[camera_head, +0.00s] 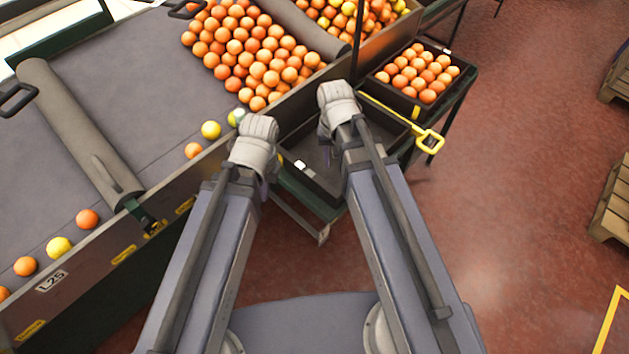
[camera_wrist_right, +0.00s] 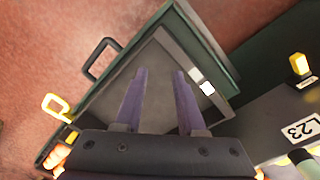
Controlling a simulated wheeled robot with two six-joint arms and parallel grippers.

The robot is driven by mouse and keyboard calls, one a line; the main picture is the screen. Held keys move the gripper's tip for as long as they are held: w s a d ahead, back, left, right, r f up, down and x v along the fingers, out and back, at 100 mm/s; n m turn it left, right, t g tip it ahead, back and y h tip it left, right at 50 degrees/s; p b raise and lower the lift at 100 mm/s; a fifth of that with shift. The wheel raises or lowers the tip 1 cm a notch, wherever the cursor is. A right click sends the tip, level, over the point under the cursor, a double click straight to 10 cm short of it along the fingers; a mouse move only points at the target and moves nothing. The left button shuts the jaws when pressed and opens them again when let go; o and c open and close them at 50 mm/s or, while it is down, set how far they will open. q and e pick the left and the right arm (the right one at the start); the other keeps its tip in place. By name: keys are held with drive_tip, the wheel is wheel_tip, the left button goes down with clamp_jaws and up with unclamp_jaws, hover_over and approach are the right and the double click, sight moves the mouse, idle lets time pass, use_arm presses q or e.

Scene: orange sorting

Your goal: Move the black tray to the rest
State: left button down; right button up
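A black tray (camera_head: 308,155) with an empty visible floor sits on the stand beside the conveyor, partly hidden by my arms. It also shows below the fingers in the right wrist view (camera_wrist_right: 156,62). My right gripper (camera_wrist_right: 160,72) is open, its two purple fingers apart above the tray with nothing between them. In the head view my right gripper (camera_head: 327,155) points down over the tray. My left gripper (camera_head: 264,190) is at the tray's left side, by the conveyor edge; its fingers are mostly hidden by the wrist.
A second black tray (camera_head: 405,97) full of oranges stands behind. A yellow handle (camera_head: 430,140) sticks out to the right. The conveyor (camera_head: 120,100) on the left carries oranges and some yellow fruit. Wooden pallets (camera_head: 612,205) lie far right; the red floor between is clear.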

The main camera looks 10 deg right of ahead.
drive_tip(key=s+a+n, duration=0.6)
drive_tip(key=s+a, duration=0.1)
drive_tip(key=shift+s+a, duration=0.15)
drive_tip(key=shift+a, duration=0.15)
wheel_tip(320, 180, up, 3)
drive_tip(key=p, duration=0.2)
drive_tip(key=shift+f+p, duration=0.15)
drive_tip(key=shift+p, duration=0.2)
drive_tip(key=shift+a, duration=0.15)
